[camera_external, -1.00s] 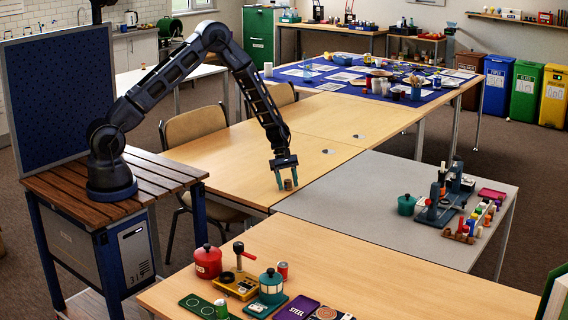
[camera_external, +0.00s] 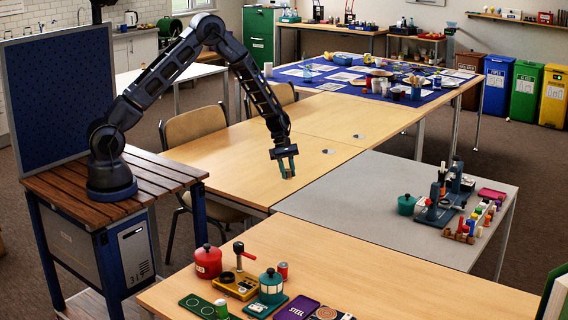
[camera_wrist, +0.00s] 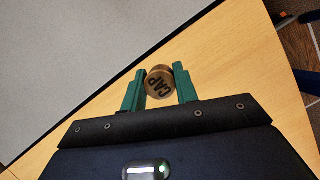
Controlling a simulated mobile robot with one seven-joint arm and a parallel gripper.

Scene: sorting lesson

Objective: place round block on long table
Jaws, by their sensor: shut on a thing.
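The round block (camera_wrist: 159,80) is a small brown-gold cylinder marked CAP. In the wrist view it sits between the two green fingers of my gripper (camera_wrist: 158,87). My gripper (camera_external: 287,172) is shut on it, fingers pointing down, over the front right part of the long light-wood table (camera_external: 235,165). In the external view the fingers mostly hide the block. I cannot tell whether its underside touches the tabletop.
A grey table (camera_external: 350,205) adjoins on the right, with a green pot (camera_external: 406,204) and a dark device (camera_external: 445,195). The front wooden table holds a red pot (camera_external: 208,262) and other items. A chair (camera_external: 196,127) stands behind. The wooden top around my gripper is clear.

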